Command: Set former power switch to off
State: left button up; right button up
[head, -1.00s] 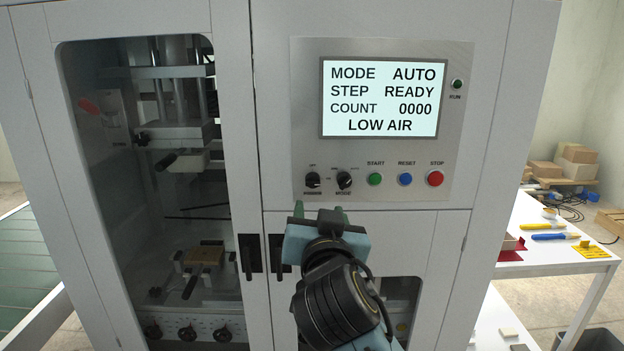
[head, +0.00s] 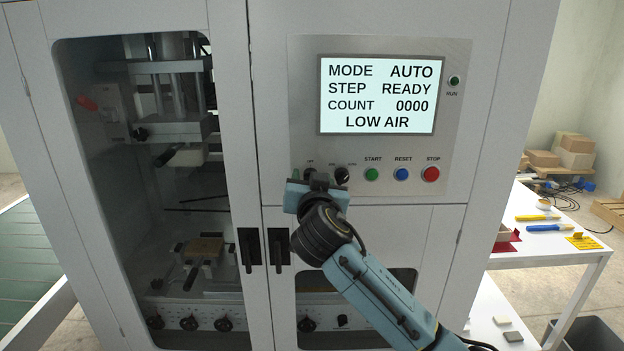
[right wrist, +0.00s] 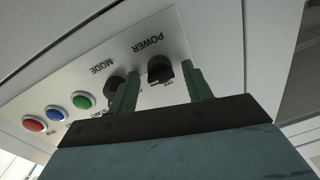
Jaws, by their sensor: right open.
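The power switch (right wrist: 160,70) is a black rotary knob under the word POWER in the right wrist view, where the picture is turned over. An OFF mark shows beside it; I cannot tell where the knob points. My right gripper (right wrist: 161,78) is open, its two green fingers on either side of the knob in that view. I cannot tell whether they touch it. In the head view my right gripper (head: 311,178) is at the lower left of the control panel (head: 300,120) and mostly hides the power switch. My left gripper is not in view.
The mode knob (head: 342,174) is close by, partly behind a finger in the right wrist view. Green (head: 372,174), blue (head: 401,174) and red (head: 432,174) buttons are further right. The screen (head: 379,95) reads AUTO, READY, LOW AIR. Door handles (head: 278,249) are below.

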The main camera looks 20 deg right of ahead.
jog(key=shift+c, duration=0.2)
jog(key=c, duration=0.9)
jog(key=shift+n, duration=0.3)
jog(key=shift+w+a+r+n+g+h+p, duration=0.15)
jog(key=shift+n+p, duration=1.1)
jog(key=shift+n, duration=1.5)
jog(key=shift+s+f+n+g+h+p, duration=0.1)
jog(key=shift+n+p, duration=1.2)
jog(key=shift+n, duration=1.5)
jog(key=shift+w+a+r+n+g+h+p, duration=0.15)
jog(key=shift+n+p, duration=1.1)
jog(key=shift+n, duration=1.5)
jog(key=shift+s, duration=0.1)
